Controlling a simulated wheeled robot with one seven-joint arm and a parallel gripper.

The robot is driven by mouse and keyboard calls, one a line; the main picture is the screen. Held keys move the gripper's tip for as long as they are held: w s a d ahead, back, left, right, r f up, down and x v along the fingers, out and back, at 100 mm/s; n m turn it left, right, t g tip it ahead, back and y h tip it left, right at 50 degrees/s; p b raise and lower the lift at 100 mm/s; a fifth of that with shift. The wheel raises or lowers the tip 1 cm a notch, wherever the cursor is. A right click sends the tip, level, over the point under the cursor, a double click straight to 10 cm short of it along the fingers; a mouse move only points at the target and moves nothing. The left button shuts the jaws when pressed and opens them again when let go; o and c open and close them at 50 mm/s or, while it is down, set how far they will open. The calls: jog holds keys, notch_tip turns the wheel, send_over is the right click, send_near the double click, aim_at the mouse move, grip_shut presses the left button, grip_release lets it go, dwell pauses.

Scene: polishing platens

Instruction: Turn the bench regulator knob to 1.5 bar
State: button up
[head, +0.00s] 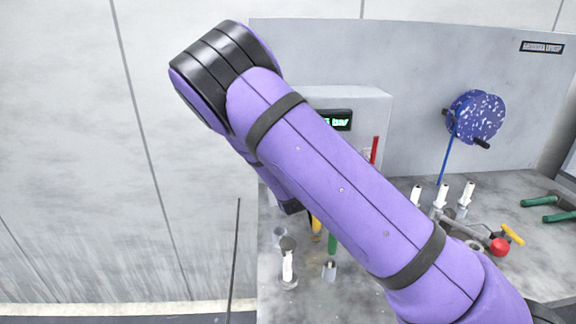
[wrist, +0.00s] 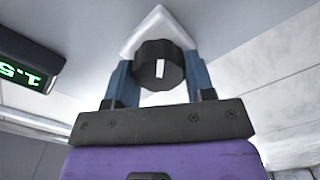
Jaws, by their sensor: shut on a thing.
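The regulator knob (wrist: 150,56) is black and round with a white pointer mark, set in front of a pale diamond-shaped plate (wrist: 158,27) in the wrist view. My gripper (wrist: 160,68) is shut on the knob, one blue finger on each side. The green digits of the display (wrist: 28,72) appear upside down at the left edge and read 1.5. In the head view the display (head: 338,120) is partly covered by my purple arm, and only its end with "bar" shows. My arm hides the knob and gripper there.
The grey panel box (head: 370,97) stands on the bench (head: 345,285). A blue hose reel (head: 475,116) hangs on the back panel. White-topped fittings, a red knob (head: 498,246) with a yellow lever, and green-handled tools (head: 543,201) are at the right. A white-topped piece (head: 288,265) stands in front.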

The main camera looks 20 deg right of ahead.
dwell(0.3)
jog(key=o, duration=0.9)
jog(key=shift+r, duration=0.45)
notch_tip(320, 180, up, 2)
jog(key=shift+r, duration=0.25)
jog(key=s, duration=0.5)
jog(key=s+r, duration=0.1)
jog(key=s, duration=1)
jog(key=shift+r, duration=0.25)
